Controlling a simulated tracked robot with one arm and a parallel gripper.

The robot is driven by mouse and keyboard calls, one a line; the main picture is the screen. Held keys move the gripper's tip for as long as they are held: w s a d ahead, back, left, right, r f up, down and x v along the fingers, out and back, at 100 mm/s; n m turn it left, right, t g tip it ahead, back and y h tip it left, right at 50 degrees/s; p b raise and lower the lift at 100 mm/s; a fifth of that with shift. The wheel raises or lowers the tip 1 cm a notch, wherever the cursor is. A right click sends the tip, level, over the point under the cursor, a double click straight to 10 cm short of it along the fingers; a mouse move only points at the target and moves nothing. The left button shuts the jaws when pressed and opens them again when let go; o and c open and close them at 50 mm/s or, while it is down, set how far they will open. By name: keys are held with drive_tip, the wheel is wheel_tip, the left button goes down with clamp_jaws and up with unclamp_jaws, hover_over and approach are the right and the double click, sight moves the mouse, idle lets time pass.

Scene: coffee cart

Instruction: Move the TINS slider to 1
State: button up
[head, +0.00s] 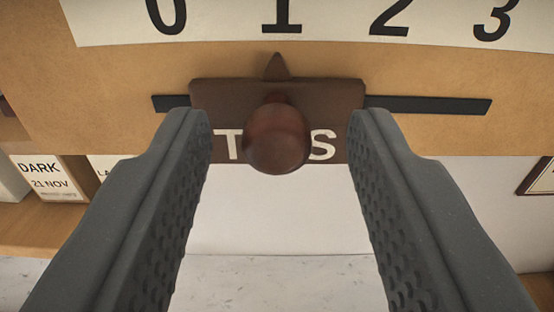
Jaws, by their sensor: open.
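The TINS slider (215,93) is a dark brown plate with a pointer on top and a round brown knob (276,139) in front. The knob hides the middle letters of its label. It sits on a dark slot (430,104) in a wooden board. Its pointer stands directly below the 1 on the white number scale (225,22), which shows 0, 1, 2 and 3. My gripper (279,128) is open, with one finger on each side of the knob. Gaps show between the knob and both fingers.
The wooden board (100,75) spans the view behind the slider. At the lower left, boxes, one marked DARK (45,177), stand on a wooden shelf (40,232). A framed sign (540,178) is at the right edge. The pale wall and speckled surface below look clear.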

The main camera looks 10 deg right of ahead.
drive_tip(key=s+a+b, duration=0.1)
drive_tip(key=s+b, duration=0.1)
drive_tip(key=s, duration=1.1)
drive_tip(key=shift+a, duration=0.35)
drive_tip(key=s+a+r+n+g+y+b, duration=0.1)
drive_tip(key=s+a+g+y+b, duration=0.1)
drive_tip(key=s+a, duration=1.2)
drive_tip(key=a+b, duration=0.1)
drive_tip(key=a, duration=0.1)
drive_tip(key=shift+a+r, duration=0.25)
drive_tip(key=shift+a, duration=0.15)
drive_tip(key=shift+s, duration=0.1)
idle(0.8)
